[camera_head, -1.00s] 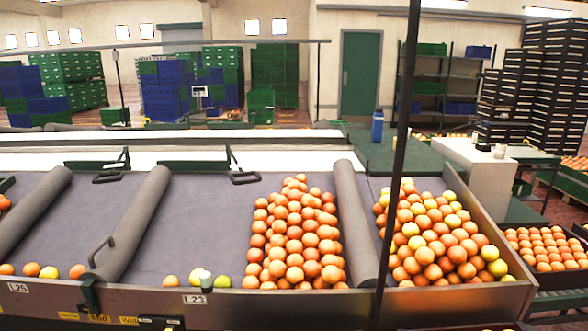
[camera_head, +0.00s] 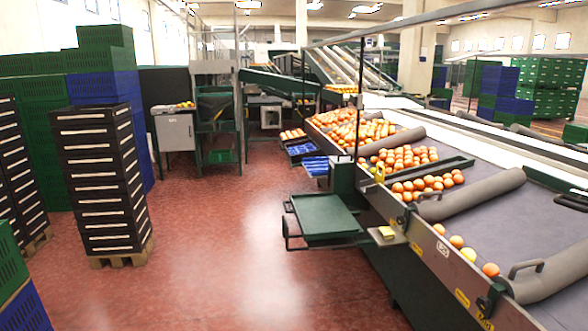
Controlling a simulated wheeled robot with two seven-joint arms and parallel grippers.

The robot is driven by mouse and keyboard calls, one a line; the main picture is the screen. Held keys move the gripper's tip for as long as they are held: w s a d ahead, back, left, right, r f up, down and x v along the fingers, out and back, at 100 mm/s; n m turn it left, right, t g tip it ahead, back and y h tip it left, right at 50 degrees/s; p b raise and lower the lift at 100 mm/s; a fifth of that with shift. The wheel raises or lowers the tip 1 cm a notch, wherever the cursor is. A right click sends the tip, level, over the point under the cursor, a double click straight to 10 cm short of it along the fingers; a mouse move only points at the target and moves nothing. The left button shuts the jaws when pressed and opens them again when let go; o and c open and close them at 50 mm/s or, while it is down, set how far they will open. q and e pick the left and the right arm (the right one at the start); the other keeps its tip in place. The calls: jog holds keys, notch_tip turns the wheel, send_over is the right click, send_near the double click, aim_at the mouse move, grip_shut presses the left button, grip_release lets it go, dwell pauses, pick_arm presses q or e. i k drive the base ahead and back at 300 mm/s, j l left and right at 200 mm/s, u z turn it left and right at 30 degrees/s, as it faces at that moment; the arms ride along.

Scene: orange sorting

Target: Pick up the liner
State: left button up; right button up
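I cannot tell for sure which thing is the liner. A blue, tray-like sheet (camera_head: 316,166) shows low beside the sorting table, and another blue one (camera_head: 299,149) lies just behind it. Both are small at this distance, so I cannot tell whether they are liners or crates. Neither of my grippers is in view.
The sorting table (camera_head: 460,265) with oranges (camera_head: 398,158) runs along the right. A green stand (camera_head: 325,215) juts from its side. A stack of black crates (camera_head: 105,180) stands on a pallet at left, near green crates (camera_head: 40,140). The red floor (camera_head: 225,245) between is clear.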

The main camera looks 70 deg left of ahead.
aim_at(316, 167)
jog(key=u, duration=2.15)
jog(key=z, duration=2.4)
jog(key=j+u, duration=0.1)
jog(key=u, duration=2.3)
jog(key=i+j+z, duration=0.1)
jog(key=i+j, duration=0.2)
jog(key=i, duration=0.25)
jog(key=i+j+z, duration=0.15)
jog(key=i+j, duration=0.2)
jog(key=i, duration=0.2)
jog(key=i+j+z, duration=0.1)
jog(key=i+j, duration=0.3)
jog(key=i, duration=0.1)
